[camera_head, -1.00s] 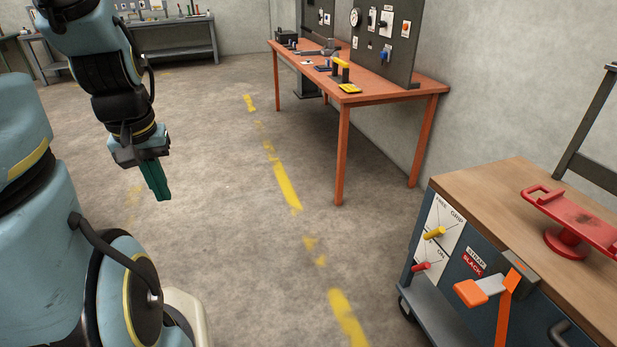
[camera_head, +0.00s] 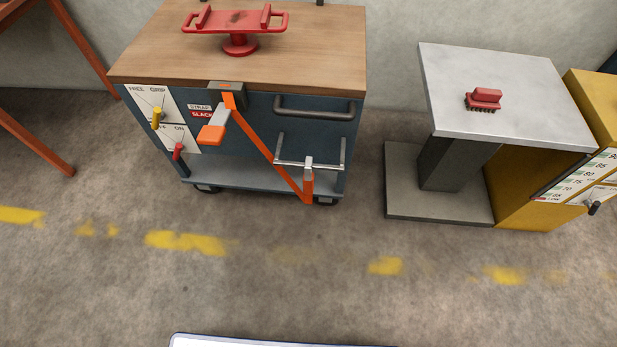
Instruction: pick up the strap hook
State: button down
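An orange strap (camera_head: 264,142) runs from a grey bracket (camera_head: 228,90) on the front of the blue cart (camera_head: 257,118) down to the right. At its lower end a small pale grey hook (camera_head: 309,166) stands at a grey metal rail (camera_head: 290,164) low on the cart's front right. Whether the hook grips the rail or only rests on it, I cannot tell. A grey lever with an orange grip (camera_head: 211,135) sticks out below the bracket. My gripper is out of view.
A grey pedestal table (camera_head: 510,108) with a red brush (camera_head: 484,98) stands right. Floor in front is clear.

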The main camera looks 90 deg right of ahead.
aim_at(307, 180)
jog(key=j+z, duration=0.2)
jog(key=z, duration=1.3)
jog(key=k+j+z, duration=0.2)
jog(key=k+j, duration=0.05)
jog(key=j, duration=0.1)
